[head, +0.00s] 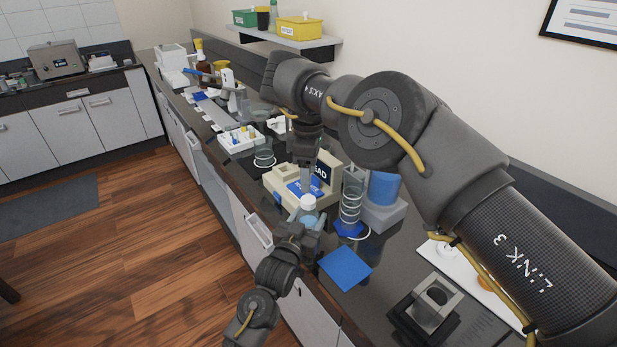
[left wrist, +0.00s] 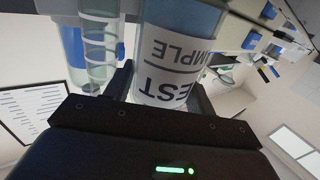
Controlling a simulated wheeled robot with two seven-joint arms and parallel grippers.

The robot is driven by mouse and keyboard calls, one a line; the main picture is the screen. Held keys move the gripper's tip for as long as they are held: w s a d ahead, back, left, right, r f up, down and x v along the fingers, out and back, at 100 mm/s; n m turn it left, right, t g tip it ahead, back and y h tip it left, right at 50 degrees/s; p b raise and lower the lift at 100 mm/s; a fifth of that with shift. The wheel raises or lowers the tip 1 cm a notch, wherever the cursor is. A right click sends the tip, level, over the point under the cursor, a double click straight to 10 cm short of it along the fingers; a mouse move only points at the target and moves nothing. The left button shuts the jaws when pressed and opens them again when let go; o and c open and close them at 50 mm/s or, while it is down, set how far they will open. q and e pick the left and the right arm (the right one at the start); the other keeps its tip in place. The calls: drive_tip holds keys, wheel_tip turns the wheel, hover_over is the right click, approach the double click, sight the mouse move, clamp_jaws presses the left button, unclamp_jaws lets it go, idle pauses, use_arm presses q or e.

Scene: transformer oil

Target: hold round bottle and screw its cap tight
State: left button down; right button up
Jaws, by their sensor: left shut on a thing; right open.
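The round bottle (head: 307,218) stands upright near the front edge of the dark counter, with a white cap (head: 308,202) on its top. My left gripper (head: 304,230) is shut around the bottle's body from the front. In the left wrist view the bottle (left wrist: 178,55), with blue contents and a "TEST SAMPLE" label, sits between the fingers of the left gripper (left wrist: 160,88). My right gripper (head: 305,176) points down above the cap and is open. Whether its fingertips touch the cap is unclear. How tight the cap is cannot be seen.
A beige instrument (head: 280,184) stands just behind the bottle. A glass cylinder (head: 351,205) and a blue container (head: 384,189) stand close to the right. A blue mat (head: 345,269) and a grey holder (head: 436,301) lie nearer. A white rack (head: 238,139) is farther left.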

use_arm(q)
drive_tip(key=shift+c, duration=2.2)
unclamp_jaws()
use_arm(e)
wheel_tip(320, 180, down, 2)
drive_tip(key=shift+f+b, duration=0.1)
drive_tip(key=shift+b, duration=0.95)
use_arm(q)
drive_tip(key=v, duration=1.1)
drive_tip(key=shift+d+f, duration=0.1)
